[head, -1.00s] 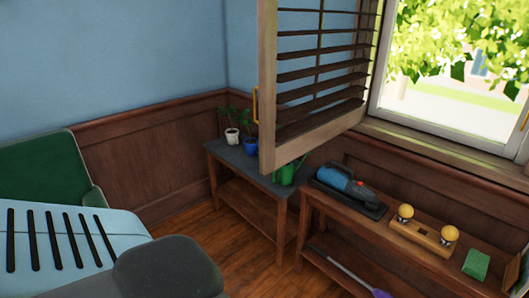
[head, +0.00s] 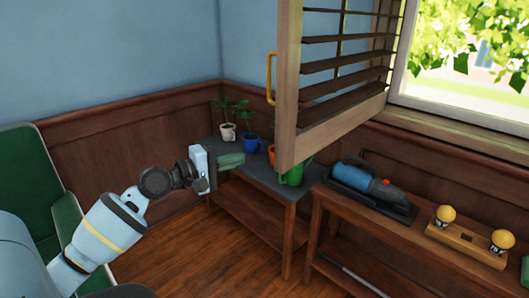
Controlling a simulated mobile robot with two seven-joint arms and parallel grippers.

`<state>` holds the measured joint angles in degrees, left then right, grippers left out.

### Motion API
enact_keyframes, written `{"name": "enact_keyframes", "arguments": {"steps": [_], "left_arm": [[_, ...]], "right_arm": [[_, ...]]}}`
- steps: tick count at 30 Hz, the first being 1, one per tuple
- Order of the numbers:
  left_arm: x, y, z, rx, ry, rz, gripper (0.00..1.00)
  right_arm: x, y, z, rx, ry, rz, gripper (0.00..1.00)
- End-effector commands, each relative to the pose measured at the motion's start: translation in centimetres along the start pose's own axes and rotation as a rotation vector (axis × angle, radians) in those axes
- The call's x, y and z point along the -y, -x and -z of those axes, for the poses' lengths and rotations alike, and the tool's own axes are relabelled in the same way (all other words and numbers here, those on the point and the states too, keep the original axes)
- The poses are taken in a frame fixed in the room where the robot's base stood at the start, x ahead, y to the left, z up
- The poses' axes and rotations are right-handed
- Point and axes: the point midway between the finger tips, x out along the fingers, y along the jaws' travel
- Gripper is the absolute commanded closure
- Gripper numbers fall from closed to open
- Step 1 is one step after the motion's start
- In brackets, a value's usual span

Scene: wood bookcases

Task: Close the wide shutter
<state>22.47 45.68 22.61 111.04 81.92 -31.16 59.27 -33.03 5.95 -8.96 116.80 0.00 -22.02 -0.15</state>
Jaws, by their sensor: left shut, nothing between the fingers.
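The wide shutter (head: 287,90) is a wooden frame with dark slats. It stands open, swung out from the window into the room. A yellow handle (head: 271,78) is on the left side of its free edge. My left gripper (head: 230,161) is shut and empty, in front of the corner table, below and to the left of the handle and apart from the shutter. My right gripper is not in view.
The corner table (head: 266,182) holds potted plants (head: 228,131) and a green watering can (head: 297,174), partly hidden by the shutter. A bench (head: 395,226) under the window (head: 465,55) holds a blue handheld vacuum (head: 355,175) and a wooden block with yellow knobs (head: 466,244). A green chair (head: 25,175) stands left.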

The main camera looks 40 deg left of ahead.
Motion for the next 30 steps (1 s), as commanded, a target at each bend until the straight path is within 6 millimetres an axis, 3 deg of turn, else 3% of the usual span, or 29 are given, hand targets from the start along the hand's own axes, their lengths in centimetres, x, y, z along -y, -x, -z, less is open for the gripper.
{"name": "enact_keyframes", "arguments": {"steps": [4,14,30], "left_arm": [[-1.7,0.0,0.3,0.011,0.036,-0.033,1.00],[-2.0,-0.8,0.4,0.012,0.040,-0.036,1.00],[-2.3,-8.0,0.3,0.011,0.038,-0.037,1.00]], "right_arm": [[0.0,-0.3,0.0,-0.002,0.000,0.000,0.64],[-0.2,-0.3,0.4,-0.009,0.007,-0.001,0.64],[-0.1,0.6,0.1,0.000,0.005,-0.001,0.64]]}}
